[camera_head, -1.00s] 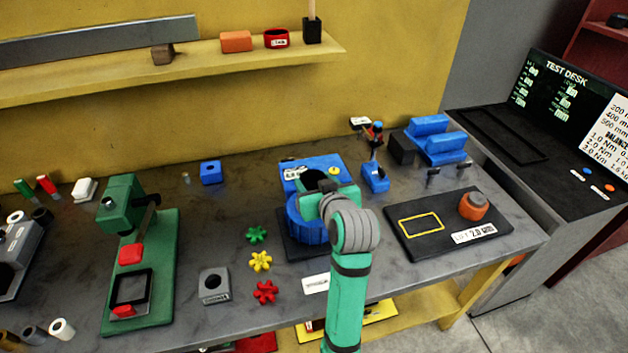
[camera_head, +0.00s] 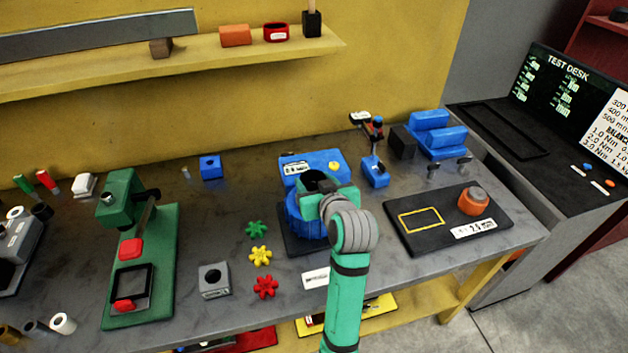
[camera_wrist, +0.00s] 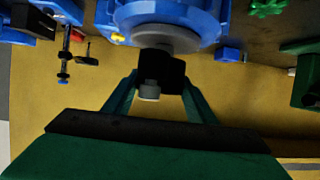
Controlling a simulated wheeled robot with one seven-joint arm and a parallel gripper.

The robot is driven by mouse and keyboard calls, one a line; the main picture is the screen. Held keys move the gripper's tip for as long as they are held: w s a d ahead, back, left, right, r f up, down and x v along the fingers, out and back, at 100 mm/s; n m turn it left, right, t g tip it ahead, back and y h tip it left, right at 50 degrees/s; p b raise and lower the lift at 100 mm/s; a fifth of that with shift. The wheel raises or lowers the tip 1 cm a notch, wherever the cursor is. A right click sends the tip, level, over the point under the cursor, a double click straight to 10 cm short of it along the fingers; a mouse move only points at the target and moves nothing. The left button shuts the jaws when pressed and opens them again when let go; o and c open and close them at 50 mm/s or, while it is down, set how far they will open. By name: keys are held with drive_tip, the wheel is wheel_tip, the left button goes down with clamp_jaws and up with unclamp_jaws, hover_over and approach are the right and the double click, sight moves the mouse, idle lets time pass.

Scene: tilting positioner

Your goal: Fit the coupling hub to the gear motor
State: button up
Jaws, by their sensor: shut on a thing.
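The blue tilting positioner (camera_head: 300,222) stands mid-bench in the head view, largely behind my arm. In the wrist view its blue housing (camera_wrist: 205,22) carries a round grey plate (camera_wrist: 160,38). My gripper (camera_wrist: 161,76) is at this plate, its green fingers shut on a dark piece (camera_wrist: 165,68) in front of the plate. A short grey cylinder (camera_wrist: 149,91) shows between the fingers, on the camera side of the dark piece. I cannot tell which of these is the coupling hub and which the gear motor, nor whether they are joined.
A green press (camera_head: 165,255) and a grey block (camera_head: 214,280) stand to the left. Green, yellow and red star pieces (camera_head: 259,256) lie close left of the positioner. A black board (camera_head: 440,240) with an orange knob (camera_head: 472,202) lies right. Blue blocks stand behind it.

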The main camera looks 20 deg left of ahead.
drive_tip(key=shift+f, duration=0.85)
drive_tip(key=o, duration=1.7)
drive_tip(key=shift+f, duration=0.15)
drive_tip(key=shift+d, duration=0.1)
drive_tip(key=shift+v, duration=5.45)
